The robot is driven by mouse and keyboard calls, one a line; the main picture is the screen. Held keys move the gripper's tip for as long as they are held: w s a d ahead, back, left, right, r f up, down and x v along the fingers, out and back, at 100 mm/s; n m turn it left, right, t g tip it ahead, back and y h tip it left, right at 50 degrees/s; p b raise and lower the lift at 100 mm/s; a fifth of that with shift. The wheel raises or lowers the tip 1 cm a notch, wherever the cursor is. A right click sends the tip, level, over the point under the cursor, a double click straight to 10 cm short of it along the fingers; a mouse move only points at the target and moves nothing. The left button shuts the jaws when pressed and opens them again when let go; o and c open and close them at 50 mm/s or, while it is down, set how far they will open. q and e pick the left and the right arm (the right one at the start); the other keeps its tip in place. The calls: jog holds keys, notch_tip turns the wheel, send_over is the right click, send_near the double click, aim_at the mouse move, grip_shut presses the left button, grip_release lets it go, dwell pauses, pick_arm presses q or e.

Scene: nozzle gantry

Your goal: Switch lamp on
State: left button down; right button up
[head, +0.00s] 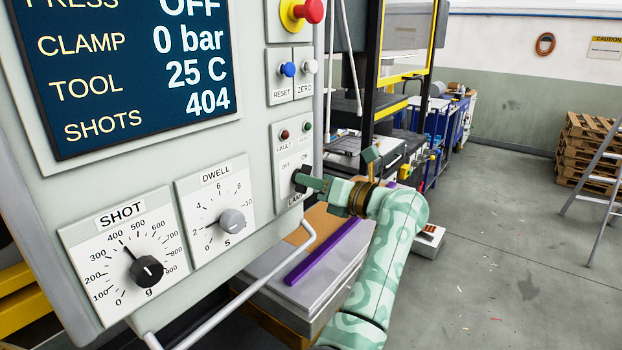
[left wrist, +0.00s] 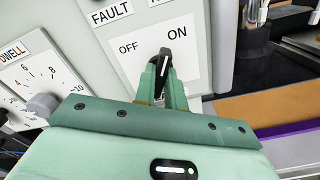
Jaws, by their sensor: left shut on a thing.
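The lamp switch is a black lever knob (head: 299,179) on a small pale panel, above a partly covered LAMP label (head: 294,200). In the left wrist view the knob (left wrist: 164,62) stands below the words OFF and ON. Its tip lies nearer ON than OFF, but I cannot tell whether it sits fully at a stop. My left gripper (head: 308,183) is shut on the knob, and its green fingers (left wrist: 164,84) reach around it. The knob's lower part is hidden by the fingers. My right gripper is in neither view.
The DWELL dial (head: 231,221) and SHOT dial (head: 146,269) sit left of the switch. Above are the FAULT lamp (head: 284,134), RESET and ZERO buttons and a red stop button (head: 311,10). A handrail (head: 240,297) runs below.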

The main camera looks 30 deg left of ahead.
pick_arm(q)
jog(key=shift+r, duration=0.1)
dwell(0.3)
jog(key=c, duration=1.5)
grip_release()
jog(key=shift+o, duration=0.2)
jog(key=s+d+b, duration=0.1)
jog(key=d+b, duration=0.1)
jog(key=d, duration=1.4)
jog(key=shift+d, duration=0.15)
